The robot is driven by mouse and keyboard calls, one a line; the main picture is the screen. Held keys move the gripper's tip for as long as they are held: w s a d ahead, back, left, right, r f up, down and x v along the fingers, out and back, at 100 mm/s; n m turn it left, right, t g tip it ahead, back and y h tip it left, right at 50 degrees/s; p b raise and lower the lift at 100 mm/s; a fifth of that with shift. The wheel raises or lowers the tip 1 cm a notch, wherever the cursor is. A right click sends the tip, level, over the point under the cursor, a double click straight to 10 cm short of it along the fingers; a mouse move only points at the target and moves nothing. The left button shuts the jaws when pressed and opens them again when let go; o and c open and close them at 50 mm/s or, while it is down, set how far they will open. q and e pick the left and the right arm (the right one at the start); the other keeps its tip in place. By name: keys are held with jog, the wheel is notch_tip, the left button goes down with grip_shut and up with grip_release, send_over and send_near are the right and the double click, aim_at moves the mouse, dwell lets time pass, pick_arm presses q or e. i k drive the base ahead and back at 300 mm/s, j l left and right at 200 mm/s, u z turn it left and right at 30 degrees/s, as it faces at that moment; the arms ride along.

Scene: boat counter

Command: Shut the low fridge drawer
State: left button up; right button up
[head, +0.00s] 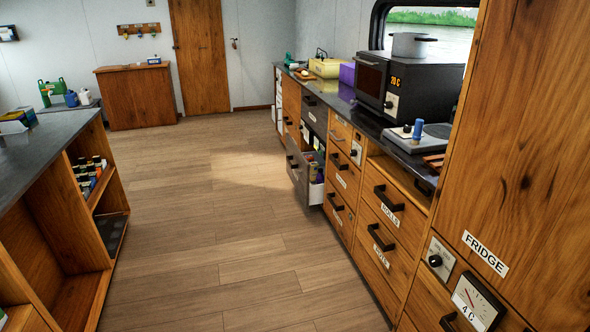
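One low drawer (297,171) in the right-hand counter stands pulled out into the aisle. It has a grey front with a dark handle and a white inside, and bottles or cartons show in it. The labels near it are too small to read. A tall wooden cabinet (520,130) at the right edge is labelled FRIDGE and has a round-needle gauge (477,302) reading 4 C below the label. Neither of my grippers is in view.
The wooden floor (210,200) between the counters is clear. A shelf unit (50,190) with a dark top stands at left. The right counter (345,100) carries an oven (410,88) with a pot on it and a hotplate (420,137). Drawers labelled ROLLS and others are shut.

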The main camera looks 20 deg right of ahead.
aim_at(311, 194)
jog(key=i+l+z, duration=0.15)
jog(key=i, duration=1.8)
jog(key=i+j+z, duration=0.2)
jog(key=i, duration=1.8)
